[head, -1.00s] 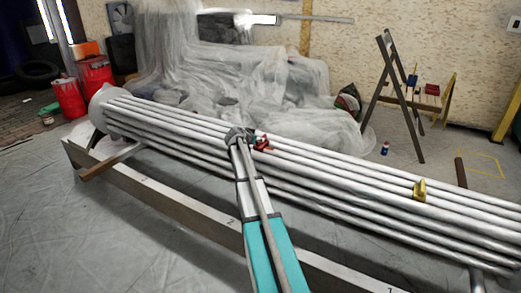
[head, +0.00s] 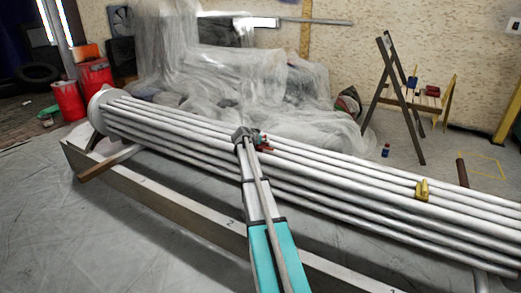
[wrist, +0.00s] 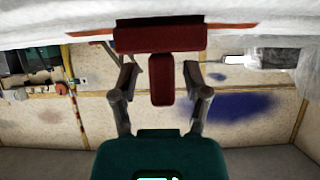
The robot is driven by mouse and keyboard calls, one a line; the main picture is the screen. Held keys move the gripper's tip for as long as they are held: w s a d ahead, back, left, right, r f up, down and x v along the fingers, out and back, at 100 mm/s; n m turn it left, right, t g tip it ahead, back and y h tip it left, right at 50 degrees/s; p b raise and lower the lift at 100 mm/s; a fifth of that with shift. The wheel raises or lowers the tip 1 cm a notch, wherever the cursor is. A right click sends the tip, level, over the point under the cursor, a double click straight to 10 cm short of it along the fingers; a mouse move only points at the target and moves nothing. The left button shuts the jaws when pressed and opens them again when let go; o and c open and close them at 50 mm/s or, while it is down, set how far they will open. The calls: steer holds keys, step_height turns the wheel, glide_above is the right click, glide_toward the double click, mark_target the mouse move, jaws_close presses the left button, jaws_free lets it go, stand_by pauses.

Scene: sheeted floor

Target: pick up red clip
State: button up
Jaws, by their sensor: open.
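The red clip (head: 264,146) sits on the upper pipes of the bundle, partly hidden behind my gripper (head: 247,137) in the head view. In the wrist view, the clip (wrist: 160,39) has a wide dark-red block at the top and a narrower tab below it. My gripper (wrist: 160,72) is open there, with one finger on each side of the narrow tab. Visible gaps separate both fingers from the tab. The wide block lies beyond the fingertips.
Long grey pipes (head: 340,167) rest across a metal frame (head: 180,203). A yellow clip (head: 422,190) is on the pipes further right. Plastic sheeting (head: 220,75) covers a heap behind. Red barrels (head: 68,100) stand at the left and a wooden trestle (head: 400,100) at the right.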

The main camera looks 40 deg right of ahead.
stand_by(0.5)
jaws_close()
